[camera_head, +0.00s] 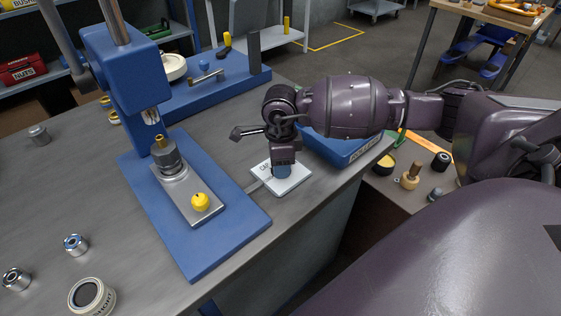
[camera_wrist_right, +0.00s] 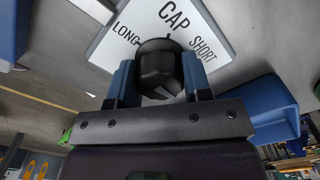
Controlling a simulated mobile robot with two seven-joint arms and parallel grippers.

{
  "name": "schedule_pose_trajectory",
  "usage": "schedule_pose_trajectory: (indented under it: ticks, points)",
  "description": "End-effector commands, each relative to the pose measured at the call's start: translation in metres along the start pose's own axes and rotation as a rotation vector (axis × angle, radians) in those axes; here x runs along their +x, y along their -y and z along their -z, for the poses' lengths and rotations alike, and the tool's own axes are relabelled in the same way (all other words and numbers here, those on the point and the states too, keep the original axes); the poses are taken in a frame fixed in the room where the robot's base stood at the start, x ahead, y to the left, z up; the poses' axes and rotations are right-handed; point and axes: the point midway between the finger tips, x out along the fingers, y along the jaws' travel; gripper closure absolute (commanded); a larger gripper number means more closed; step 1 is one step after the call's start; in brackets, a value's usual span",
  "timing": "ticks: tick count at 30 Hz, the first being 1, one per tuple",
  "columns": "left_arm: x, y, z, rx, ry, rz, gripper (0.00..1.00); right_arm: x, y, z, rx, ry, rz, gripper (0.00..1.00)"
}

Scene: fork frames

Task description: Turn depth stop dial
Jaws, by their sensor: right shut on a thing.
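A white plate (camera_head: 297,181) marked CAP, LONG and SHORT sits on the grey bench, right of the blue press. In the right wrist view, the same white plate (camera_wrist_right: 107,50) carries a black dial (camera_wrist_right: 158,68). My right gripper (camera_head: 282,170) reaches down over the plate. Its two blue fingers also show in the right wrist view (camera_wrist_right: 160,78), shut on the dial from both sides. In the head view the gripper hides the dial. My left gripper is not in view.
A blue press (camera_head: 215,240) with a yellow knob (camera_head: 200,202) stands left of the plate. A blue bin (camera_head: 345,150) is behind my right wrist. Metal rings (camera_head: 76,244) and a round gauge (camera_head: 92,297) lie at front left. The bench edge is close on the right.

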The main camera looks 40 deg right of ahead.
Motion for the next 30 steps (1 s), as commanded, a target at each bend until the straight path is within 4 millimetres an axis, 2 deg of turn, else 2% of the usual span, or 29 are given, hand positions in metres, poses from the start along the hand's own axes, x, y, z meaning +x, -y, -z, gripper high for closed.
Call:
schedule_pose_trajectory:
  ticks: [1, 2, 6, 7, 17, 23, 30]
  points:
    - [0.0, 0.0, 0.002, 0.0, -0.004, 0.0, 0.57, -0.001, 0.0, 0.0, 0.002, 0.0, 0.001, 0.79]
    - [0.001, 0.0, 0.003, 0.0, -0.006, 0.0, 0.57, -0.001, 0.0, 0.0, 0.002, 0.0, 0.001, 0.53]
    - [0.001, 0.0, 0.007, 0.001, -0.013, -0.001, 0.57, 0.0, 0.0, 0.0, 0.001, 0.0, 0.001, 0.32]
    - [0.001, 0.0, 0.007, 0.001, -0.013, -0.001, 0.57, 0.0, 0.0, 0.0, 0.001, 0.0, 0.001, 0.3]
    - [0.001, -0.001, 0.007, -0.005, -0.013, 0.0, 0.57, -0.004, 0.001, 0.0, 0.0, 0.0, 0.002, 0.3]
    - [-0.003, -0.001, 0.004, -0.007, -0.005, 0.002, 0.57, -0.03, 0.001, 0.0, -0.001, 0.002, 0.006, 0.3]
    - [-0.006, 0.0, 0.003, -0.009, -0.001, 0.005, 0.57, -0.075, 0.001, 0.0, 0.0, 0.001, 0.006, 0.3]
